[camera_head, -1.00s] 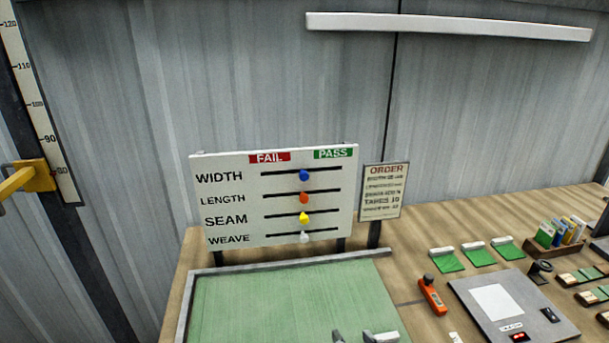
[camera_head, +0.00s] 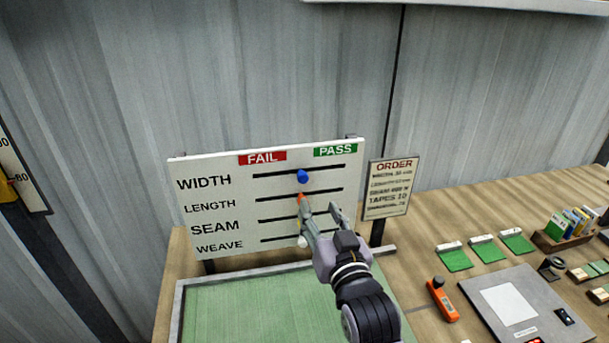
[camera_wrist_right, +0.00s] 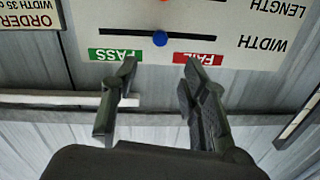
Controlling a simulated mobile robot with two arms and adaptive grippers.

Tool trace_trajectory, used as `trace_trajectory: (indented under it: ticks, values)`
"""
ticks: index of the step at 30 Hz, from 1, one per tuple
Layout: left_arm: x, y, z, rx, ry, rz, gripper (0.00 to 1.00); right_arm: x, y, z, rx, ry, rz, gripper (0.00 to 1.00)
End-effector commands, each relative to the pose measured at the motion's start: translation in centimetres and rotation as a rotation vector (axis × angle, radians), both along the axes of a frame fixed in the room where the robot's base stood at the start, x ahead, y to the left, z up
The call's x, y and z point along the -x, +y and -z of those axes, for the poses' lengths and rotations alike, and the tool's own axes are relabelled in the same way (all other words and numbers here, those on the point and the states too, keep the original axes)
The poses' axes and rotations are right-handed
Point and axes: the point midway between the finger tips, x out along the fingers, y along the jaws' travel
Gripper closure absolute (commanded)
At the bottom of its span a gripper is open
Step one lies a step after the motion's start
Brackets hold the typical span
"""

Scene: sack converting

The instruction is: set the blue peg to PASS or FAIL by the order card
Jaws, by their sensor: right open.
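The blue peg (camera_head: 303,176) sits near the middle of the WIDTH slot on the white board (camera_head: 215,166), between the FAIL label (camera_head: 262,157) and the PASS label (camera_head: 335,150). My right gripper (camera_head: 321,210) is open and empty, in front of the lower slots, below the blue peg. In the right wrist view, upside down, the blue peg (camera_wrist_right: 160,38) shows beyond the gap between the open fingers (camera_wrist_right: 158,88). The order card (camera_head: 389,190) stands right of the board; its width line is only partly legible. My left gripper is not in view.
The orange peg (camera_head: 301,198) is close to my right fingertips, and the white peg (camera_head: 302,241) is just left of the gripper. The yellow peg is mostly hidden. A green mat (camera_head: 240,310) lies below. An orange tool (camera_head: 443,299) and a grey plate (camera_head: 480,296) are right.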

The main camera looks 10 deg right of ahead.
Motion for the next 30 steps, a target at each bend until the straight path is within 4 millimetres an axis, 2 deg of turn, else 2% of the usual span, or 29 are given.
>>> trace_trajectory:
  ticks: [4,12,15,21,30]
  values:
    - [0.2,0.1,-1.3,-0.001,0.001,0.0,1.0,-3.4,0.2,-0.4,0.001,0.0,0.0,0.59]
    - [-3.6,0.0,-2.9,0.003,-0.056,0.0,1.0,-8.6,0.4,-0.3,0.001,-0.001,0.0,0.59]
    - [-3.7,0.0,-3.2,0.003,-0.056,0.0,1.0,-9.9,0.5,-0.2,0.0,0.0,0.001,0.59]
    - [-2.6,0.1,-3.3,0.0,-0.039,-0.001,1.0,-11.2,0.5,-0.1,0.0,0.001,0.0,0.59]
    - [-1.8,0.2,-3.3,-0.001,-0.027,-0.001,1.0,-11.4,0.5,0.0,0.0,0.0,0.0,0.59]
